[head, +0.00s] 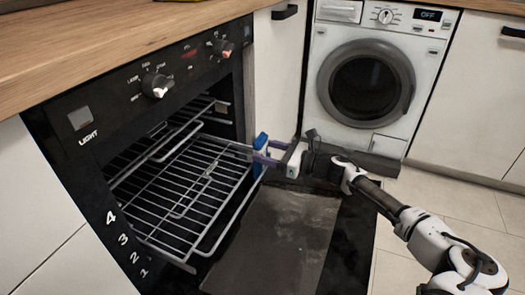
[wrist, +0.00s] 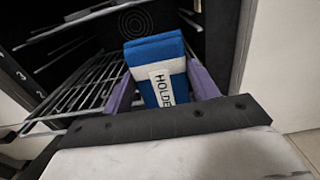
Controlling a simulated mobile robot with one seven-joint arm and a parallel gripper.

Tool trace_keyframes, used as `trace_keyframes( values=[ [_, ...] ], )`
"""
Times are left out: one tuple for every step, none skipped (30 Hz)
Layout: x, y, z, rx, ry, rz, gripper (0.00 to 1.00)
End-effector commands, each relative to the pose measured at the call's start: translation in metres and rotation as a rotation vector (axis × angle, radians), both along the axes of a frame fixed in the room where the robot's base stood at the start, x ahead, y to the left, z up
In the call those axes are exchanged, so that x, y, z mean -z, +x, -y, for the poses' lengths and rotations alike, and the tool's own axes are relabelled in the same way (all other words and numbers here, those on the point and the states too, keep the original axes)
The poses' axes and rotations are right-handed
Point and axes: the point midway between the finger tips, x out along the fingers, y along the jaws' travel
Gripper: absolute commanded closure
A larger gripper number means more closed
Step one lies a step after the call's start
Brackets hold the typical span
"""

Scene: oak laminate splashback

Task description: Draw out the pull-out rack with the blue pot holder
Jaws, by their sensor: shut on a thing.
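My gripper (head: 268,155) is shut on the blue pot holder (head: 260,142), at the right end of the pull-out rack (head: 205,205). In the wrist view the pot holder (wrist: 155,50) stands between my purple fingers (wrist: 160,92), with a white label reading "HOLDE". The wire rack sticks partly out of the oven, over the open door. In the wrist view the rack (wrist: 85,85) passes behind and left of the left finger. The pot holder hides whether a rack bar lies within the grip.
The oven door (head: 275,240) is folded down below the rack. Another wire shelf (head: 170,140) shows higher inside the oven. The control panel (head: 150,85) and wooden worktop (head: 110,35) are above. A washing machine (head: 375,75) stands behind my arm; tiled floor (head: 465,200) is right.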

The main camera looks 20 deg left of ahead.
Motion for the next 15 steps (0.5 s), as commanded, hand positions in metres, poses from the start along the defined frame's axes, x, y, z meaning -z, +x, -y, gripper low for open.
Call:
trace_keyframes(
  values=[
    [0.000,0.000,0.001,-0.001,0.001,0.000,0.64],
    [0.000,0.000,0.001,-0.001,0.001,0.000,0.64],
    [0.000,0.000,0.001,-0.001,0.001,0.000,0.64],
    [-0.001,0.000,0.001,-0.001,0.001,0.000,0.64],
    [-0.001,0.000,0.001,-0.001,0.001,0.000,0.64],
    [-0.001,0.000,0.001,-0.001,0.001,0.000,0.64],
    [-0.001,0.000,0.001,-0.001,0.001,0.000,0.64],
    [-0.001,0.000,0.001,-0.001,0.001,0.000,0.64],
    [0.000,0.000,0.001,-0.001,0.001,0.000,0.64],
    [0.000,0.000,0.002,0.000,0.001,0.000,0.64],
    [0.000,0.000,0.003,0.000,0.001,0.000,0.64],
    [0.000,-0.001,0.004,0.000,0.001,0.000,0.64],
    [0.000,-0.001,0.006,0.001,0.001,-0.001,0.64],
    [0.000,-0.001,0.008,0.001,0.002,-0.001,0.64],
    [0.000,-0.001,0.011,0.002,0.001,-0.001,0.64]
  ],
)
